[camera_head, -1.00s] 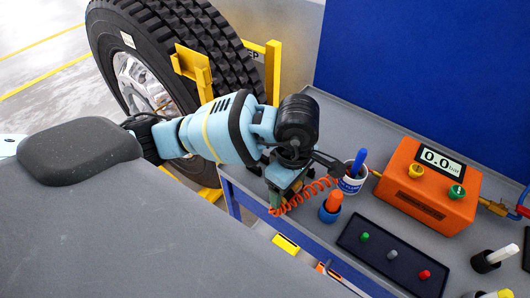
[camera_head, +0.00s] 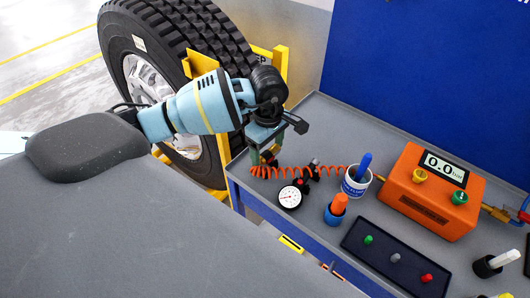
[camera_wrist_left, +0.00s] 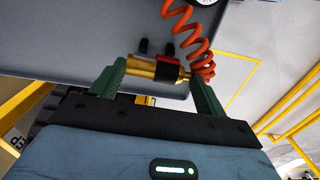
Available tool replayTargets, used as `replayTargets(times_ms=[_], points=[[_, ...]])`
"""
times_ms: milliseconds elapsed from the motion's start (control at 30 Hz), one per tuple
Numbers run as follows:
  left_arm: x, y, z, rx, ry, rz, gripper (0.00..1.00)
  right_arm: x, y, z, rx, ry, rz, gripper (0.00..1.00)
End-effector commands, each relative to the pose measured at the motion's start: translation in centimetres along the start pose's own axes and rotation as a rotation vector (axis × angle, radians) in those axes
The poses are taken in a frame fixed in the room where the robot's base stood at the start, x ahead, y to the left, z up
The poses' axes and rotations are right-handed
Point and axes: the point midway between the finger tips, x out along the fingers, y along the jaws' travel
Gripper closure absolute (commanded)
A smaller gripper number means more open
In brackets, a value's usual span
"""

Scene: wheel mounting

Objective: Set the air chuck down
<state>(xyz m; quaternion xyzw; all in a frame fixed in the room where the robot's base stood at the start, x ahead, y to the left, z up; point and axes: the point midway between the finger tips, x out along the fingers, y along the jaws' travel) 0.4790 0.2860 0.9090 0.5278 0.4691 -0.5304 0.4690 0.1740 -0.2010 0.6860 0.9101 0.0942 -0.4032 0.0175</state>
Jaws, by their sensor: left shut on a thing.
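My left gripper (camera_head: 262,156) is at the left edge of the workbench in the head view, with its green fingers pointing down. In the left wrist view, its fingers (camera_wrist_left: 155,74) are shut on the air chuck (camera_wrist_left: 142,67), a short brass cylinder with a red band. The orange coiled hose (camera_wrist_left: 187,32) runs from the chuck's right end. In the head view the hose (camera_head: 325,171) stretches right across the bench, and the chuck is mostly hidden by the gripper. I cannot tell whether the chuck touches the bench. My right gripper is not in view.
A round pressure gauge (camera_head: 290,197) lies beside the hose. A large tyre (camera_head: 180,50) stands behind my arm.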

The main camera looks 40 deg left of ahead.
Motion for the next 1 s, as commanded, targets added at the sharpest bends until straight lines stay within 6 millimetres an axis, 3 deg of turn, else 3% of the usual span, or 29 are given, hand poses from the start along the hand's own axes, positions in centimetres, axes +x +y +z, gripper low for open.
replayTargets(times_ms=[267,533,967,1000], points=[[0.1,0.6,-1.4,-0.005,0.0,0.001,0.51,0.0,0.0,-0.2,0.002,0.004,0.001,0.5],[3.4,0.6,-1.3,0.0,-0.001,0.002,0.51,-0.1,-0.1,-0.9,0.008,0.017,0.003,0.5],[4.1,0.6,-1.3,0.0,0.0,0.0,0.51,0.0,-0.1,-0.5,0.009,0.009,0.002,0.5],[4.0,0.6,-1.3,0.0,0.0,0.0,0.22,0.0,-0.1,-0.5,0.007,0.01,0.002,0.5]])
